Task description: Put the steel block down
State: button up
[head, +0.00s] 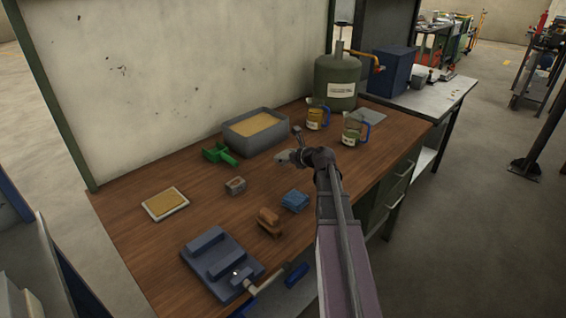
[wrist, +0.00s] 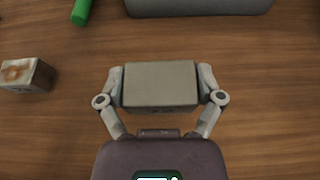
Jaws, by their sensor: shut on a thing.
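My gripper (wrist: 160,88) is shut on the steel block (wrist: 160,82), a plain grey block with its long side across the wrist view. One finger grips each end of it. In the head view my gripper (head: 291,151) is over the right part of the wooden bench (head: 140,240), in front of the grey sand tray (head: 284,141). The block is hard to make out there among the fingers. I cannot tell whether its underside touches the bench.
A small grey-brown block (head: 236,185) lies left of my gripper, near a green tool (head: 219,154). A blue brush-like block (head: 295,201), a brown piece (head: 269,221) and a blue vise (head: 218,262) lie nearer. Jugs (head: 354,130) stand behind right. Bare wood surrounds the held block.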

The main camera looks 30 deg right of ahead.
aim_at(288, 163)
jog(key=shift+w, duration=0.35)
jog(key=shift+w+f+b, duration=0.35)
jog(key=shift+f+b, duration=0.2)
jog(key=shift+f, duration=0.05)
jog(key=shift+f+b, duration=1.25)
jog(key=shift+b, duration=0.05)
jog(key=shift+f, duration=0.1)
jog(key=o, duration=1.1)
jog(key=shift+s, duration=0.1)
jog(key=shift+c, duration=0.2)
jog(key=shift+s+d+r, duration=0.1)
jog(key=shift+r, duration=0.15)
jog(key=p+v, duration=0.4)
jog(key=v, duration=0.7)
jog(key=shift+s+d+r+p, duration=0.15)
jog(key=shift+s+p, duration=0.15)
jog(key=shift+p, duration=0.05)
